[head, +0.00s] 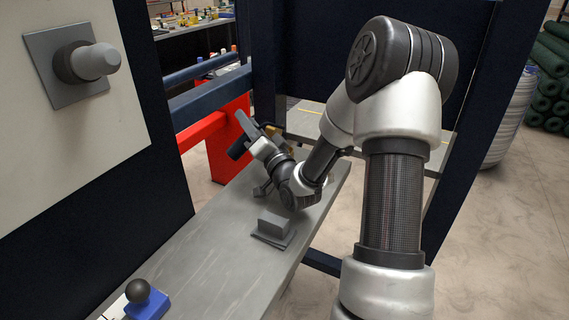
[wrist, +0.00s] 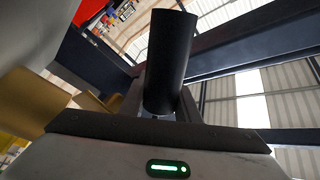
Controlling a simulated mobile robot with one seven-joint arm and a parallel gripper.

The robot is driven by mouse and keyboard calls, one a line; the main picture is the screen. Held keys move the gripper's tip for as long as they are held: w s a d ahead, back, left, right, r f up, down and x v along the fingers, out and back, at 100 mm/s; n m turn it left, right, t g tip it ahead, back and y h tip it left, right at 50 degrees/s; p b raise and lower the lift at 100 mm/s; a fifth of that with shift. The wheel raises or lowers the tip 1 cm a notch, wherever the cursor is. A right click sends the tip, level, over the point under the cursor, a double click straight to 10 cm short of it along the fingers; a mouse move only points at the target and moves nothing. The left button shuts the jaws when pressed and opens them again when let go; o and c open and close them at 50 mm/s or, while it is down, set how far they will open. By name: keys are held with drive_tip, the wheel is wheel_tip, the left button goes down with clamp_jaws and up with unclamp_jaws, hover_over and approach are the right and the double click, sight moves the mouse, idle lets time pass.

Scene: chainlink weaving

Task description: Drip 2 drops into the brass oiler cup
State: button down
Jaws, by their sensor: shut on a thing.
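My gripper (head: 250,143) is at the far end of the grey bench, tilted up, near the red beam. It is shut on a dark cylindrical thing (head: 238,149), probably the dripping tool. In the wrist view this dark cylinder (wrist: 169,62) stands out beyond the gripper body; its tip and any drop cannot be made out. A small brass-coloured thing (head: 270,130), likely the oiler cup, shows just behind my gripper in the head view, partly hidden. Large brass-coloured surfaces (wrist: 33,102) lie close at the left of the wrist view. I cannot tell whether cylinder and brass touch.
The grey bench (head: 225,230) carries a grey block (head: 273,226) and a blue base with a black ball knob (head: 147,301). A red beam (head: 218,133) and dark posts stand close around my gripper. A panel with a grey knob (head: 95,62) is at left.

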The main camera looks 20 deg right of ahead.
drive_tip(key=shift+r, duration=0.1)
wheel_tip(320, 180, up, 7)
drive_tip(key=p, duration=0.4)
idle(0.6)
drive_tip(key=n+g+b, duration=0.1)
drive_tip(key=n, duration=0.2)
drive_tip(key=n+g+y+b, duration=0.1)
drive_tip(key=n, duration=0.3)
drive_tip(key=n+b, duration=0.2)
drive_tip(key=n, duration=0.1)
drive_tip(key=shift+n+g, duration=0.4)
